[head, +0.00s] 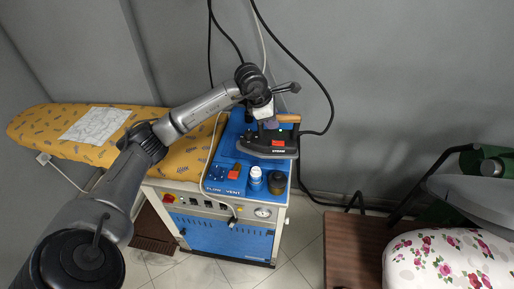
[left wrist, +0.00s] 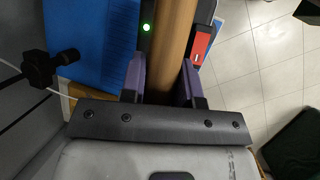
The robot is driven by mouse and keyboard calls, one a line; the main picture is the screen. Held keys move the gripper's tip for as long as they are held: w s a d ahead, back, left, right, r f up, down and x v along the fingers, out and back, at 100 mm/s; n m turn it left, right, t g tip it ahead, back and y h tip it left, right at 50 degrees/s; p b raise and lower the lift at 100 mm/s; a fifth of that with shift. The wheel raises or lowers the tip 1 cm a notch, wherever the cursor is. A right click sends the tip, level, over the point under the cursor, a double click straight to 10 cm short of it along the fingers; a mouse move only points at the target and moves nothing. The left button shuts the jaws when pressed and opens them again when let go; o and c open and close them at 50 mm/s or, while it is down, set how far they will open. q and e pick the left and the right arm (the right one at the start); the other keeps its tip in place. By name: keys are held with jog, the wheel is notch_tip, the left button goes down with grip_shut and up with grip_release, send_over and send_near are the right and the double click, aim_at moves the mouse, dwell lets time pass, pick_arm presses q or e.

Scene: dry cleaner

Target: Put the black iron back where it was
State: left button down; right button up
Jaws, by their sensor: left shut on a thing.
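The black iron (head: 268,147) has a wooden handle and a red label. It is at the right part of the blue top of the steam station (head: 228,160); I cannot tell if its sole touches the top. My left gripper (head: 271,124) is over it, shut on the handle. In the left wrist view the wooden handle (left wrist: 174,35) runs between the two purple-grey fingers of the gripper (left wrist: 163,82). A green light shows beside the handle. My right gripper is in neither view.
A white-capped bottle (head: 255,178) and a dark jar (head: 277,182) stand in front of the iron. A yellow ironing board (head: 50,120) with a cloth (head: 95,125) is at left. Cables hang behind. A brown table (head: 352,245) and a floral board (head: 440,262) are at right.

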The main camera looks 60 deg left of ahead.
pick_arm(q)
jog(key=shift+r+m+h, duration=0.3)
jog(key=shift+m, duration=0.2)
jog(key=shift+w+a+f, duration=0.1)
jog(key=shift+a+f, duration=0.1)
jog(key=shift+a, duration=0.05)
jog(key=w+a+f+b, duration=0.1)
jog(key=w+a+f, duration=0.1)
jog(key=a+f, duration=0.8)
jog(key=shift+a+f, duration=0.3)
jog(key=shift+a, duration=0.2)
jog(key=shift+f, duration=0.1)
jog(key=c, duration=1.2)
grip_release()
jog(key=shift+f, duration=0.3)
jog(key=o, duration=0.3)
jog(key=shift+r, duration=0.1)
jog(key=shift+o, duration=0.3)
